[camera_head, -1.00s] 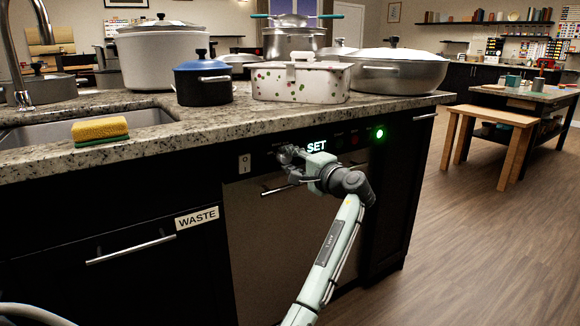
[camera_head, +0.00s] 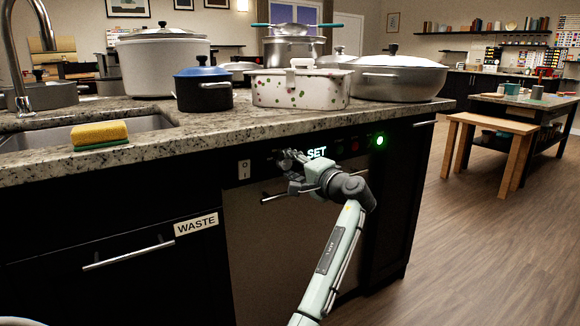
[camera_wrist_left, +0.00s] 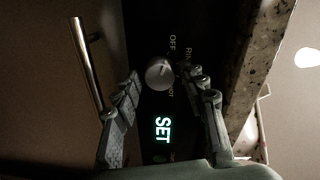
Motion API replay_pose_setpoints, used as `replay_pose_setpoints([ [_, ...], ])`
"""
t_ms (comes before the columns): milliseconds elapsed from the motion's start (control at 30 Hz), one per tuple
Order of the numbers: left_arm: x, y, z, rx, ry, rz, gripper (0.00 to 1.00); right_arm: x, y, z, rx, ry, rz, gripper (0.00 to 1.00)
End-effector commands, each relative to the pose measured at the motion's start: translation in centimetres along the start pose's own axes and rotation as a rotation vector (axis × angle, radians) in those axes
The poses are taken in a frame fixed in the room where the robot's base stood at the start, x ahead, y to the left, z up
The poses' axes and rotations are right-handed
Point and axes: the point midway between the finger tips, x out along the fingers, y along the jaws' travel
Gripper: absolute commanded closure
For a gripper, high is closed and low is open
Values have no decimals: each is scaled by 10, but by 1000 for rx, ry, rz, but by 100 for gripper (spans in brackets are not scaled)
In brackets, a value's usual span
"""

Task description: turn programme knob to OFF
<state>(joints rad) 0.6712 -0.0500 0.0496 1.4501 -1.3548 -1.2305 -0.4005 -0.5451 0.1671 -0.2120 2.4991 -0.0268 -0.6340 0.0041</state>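The programme knob (camera_wrist_left: 159,73) is a round grey knob on the black dishwasher panel, with a dark mark on its face. The word OFF is printed beside it in the left wrist view, with other labels partly hidden; I cannot tell which label the mark points to. My left gripper (camera_head: 286,160) is at the panel, left of the lit SET display (camera_head: 316,152), and hides the knob in the head view. In the left wrist view its fingers (camera_wrist_left: 166,76) are apart on either side of the knob, with visible gaps. My right gripper is not in view.
The dishwasher's bar handle (camera_wrist_left: 88,65) runs close beside one finger. The granite counter edge (camera_head: 130,162) overhangs the panel, with pots standing above.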

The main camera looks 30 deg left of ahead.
Motion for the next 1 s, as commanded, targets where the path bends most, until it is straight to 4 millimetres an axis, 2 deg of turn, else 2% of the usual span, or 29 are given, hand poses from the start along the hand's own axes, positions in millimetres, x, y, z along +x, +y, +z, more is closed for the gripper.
replay_pose_setpoints([
  [300,0,0,0,2,0,-1,48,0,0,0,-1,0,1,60],
  [433,-8,0,0,2,2,-1,48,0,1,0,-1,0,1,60],
  [567,-29,1,0,2,2,1,48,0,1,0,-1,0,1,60],
  [800,-81,0,0,0,2,1,48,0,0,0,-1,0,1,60],
  [1000,-111,0,0,1,2,1,48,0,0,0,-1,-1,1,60],
])
